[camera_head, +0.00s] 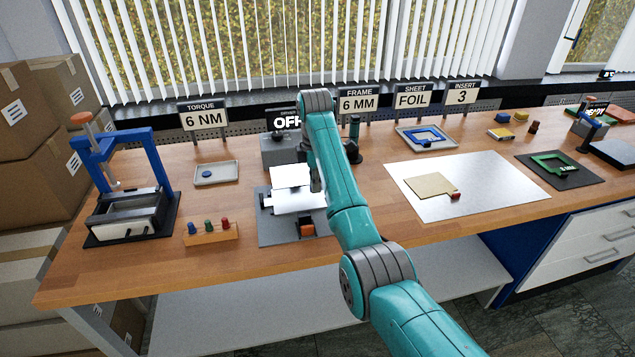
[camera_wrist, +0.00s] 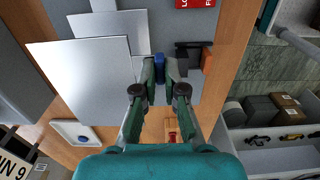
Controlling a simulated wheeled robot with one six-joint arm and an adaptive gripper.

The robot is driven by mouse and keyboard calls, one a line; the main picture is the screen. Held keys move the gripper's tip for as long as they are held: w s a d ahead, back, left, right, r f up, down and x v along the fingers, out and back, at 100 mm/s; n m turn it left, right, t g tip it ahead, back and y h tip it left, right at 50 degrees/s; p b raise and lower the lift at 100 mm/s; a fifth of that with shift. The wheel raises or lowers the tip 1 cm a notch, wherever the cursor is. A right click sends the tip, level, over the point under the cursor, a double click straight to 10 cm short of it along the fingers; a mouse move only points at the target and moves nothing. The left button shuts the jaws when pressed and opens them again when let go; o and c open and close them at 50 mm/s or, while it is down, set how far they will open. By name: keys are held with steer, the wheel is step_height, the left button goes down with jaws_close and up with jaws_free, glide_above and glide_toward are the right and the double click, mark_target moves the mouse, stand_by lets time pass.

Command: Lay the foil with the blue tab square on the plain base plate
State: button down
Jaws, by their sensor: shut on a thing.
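The foil (camera_wrist: 85,80) is a thin silver-white square sheet, seen large in the wrist view. Its blue tab (camera_wrist: 159,67) is between the fingertips of my gripper (camera_wrist: 161,70), which is shut on it. A pale flat plate (camera_wrist: 112,28) shows partly from under the foil, which looks raised and turned relative to it. I take it for the plain base plate, but its markings are not visible. In the head view, pale sheets (camera_head: 291,177) overlap above the grey fixture mat (camera_head: 275,238). My arm hides my gripper and the tab there.
Black and orange fixture parts (camera_wrist: 207,60) stand close beside the fingers. A grey box with an OFF display (camera_head: 278,150) is behind. The blue press (camera_head: 125,170) and a rack of coloured pegs (camera_head: 210,233) are left. A silver sheet with a tan square (camera_head: 430,185) lies right.

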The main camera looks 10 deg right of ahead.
stand_by(0.3)
steer(key=shift+f, duration=2.25)
steer(key=shift+s, duration=0.4)
steer(key=shift+f, duration=0.9)
stand_by(0.4)
stand_by(0.3)
steer(key=c, duration=1.2)
jaws_free()
